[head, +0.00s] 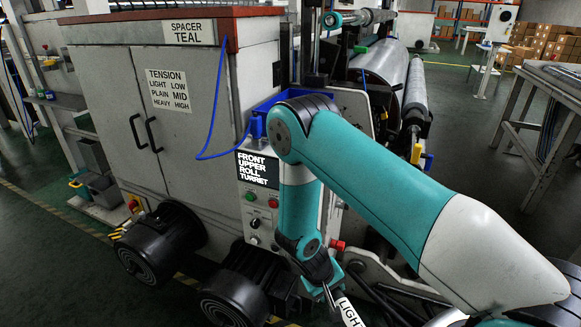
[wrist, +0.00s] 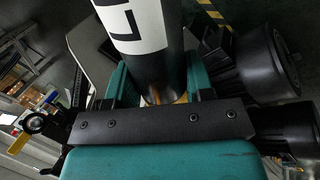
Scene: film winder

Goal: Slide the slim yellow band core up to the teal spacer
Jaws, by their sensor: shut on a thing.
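My gripper (head: 322,282) is low at the front of the machine and shut on a dark cylinder (wrist: 156,65). The cylinder has a white label, which reads LIGHT in the head view (head: 349,311). In the wrist view it stands between the teal fingers (wrist: 158,92), with a little orange-brown at its near end. A teal ring (head: 331,20) sits on the upper shaft at the top, likely the teal spacer. I cannot make out a slim yellow band core for certain. A small yellow part (head: 416,153) shows below the pale rolls, apart from my gripper.
A grey cabinet (head: 110,85) carries a SPACER TEAL sign (head: 188,32) and a tension list (head: 168,91). A control panel (head: 258,208) and black motors (head: 160,242) stand left of my arm. A blue hose (head: 212,150) hangs at the cabinet. Open floor (head: 465,125) lies right of the rolls.

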